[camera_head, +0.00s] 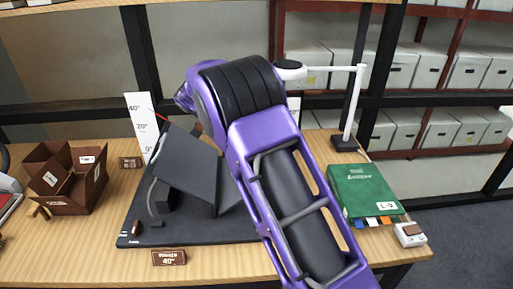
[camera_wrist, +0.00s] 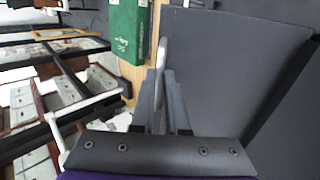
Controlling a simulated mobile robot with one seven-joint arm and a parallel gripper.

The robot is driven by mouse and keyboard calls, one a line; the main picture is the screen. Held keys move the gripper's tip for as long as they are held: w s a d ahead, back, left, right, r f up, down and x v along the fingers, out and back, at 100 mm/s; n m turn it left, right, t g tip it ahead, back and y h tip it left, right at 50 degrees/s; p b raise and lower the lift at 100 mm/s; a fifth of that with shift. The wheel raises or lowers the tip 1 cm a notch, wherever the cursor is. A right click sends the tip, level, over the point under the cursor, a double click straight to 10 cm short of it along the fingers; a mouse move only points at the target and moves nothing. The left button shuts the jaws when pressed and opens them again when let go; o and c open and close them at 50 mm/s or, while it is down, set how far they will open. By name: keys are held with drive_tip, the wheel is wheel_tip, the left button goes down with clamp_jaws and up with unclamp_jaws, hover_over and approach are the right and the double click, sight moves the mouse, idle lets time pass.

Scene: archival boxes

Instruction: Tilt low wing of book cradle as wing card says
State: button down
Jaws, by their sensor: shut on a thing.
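The book cradle has a dark grey base (camera_head: 190,234) on the table. Its left wing (camera_head: 188,165) is tilted up, and the other wing is largely hidden behind my arm. A white angle scale (camera_head: 143,125) stands behind it, marked 40° at the top and 29° below. A thin red pointer reaches the scale between those marks. The brown wing card (camera_head: 169,257) reads "Wings 40°". My gripper (camera_wrist: 161,85) is shut on a thin pale tab (camera_wrist: 161,52) beside a broad grey panel (camera_wrist: 215,75) in the wrist view. My arm hides the gripper in the head view.
A brown open box (camera_head: 75,190) stands at left. Shelves of archival boxes fill the back.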

drive_tip(key=shift+a+f, duration=0.2)
drive_tip(key=shift+a, duration=0.05)
drive_tip(key=c, duration=0.9)
unclamp_jaws()
drive_tip(key=shift+a, duration=0.1)
drive_tip(key=shift+r, duration=0.15)
drive_tip(key=p+v, duration=0.1)
drive_tip(key=v, duration=1.6)
drive_tip(key=shift+a, duration=0.1)
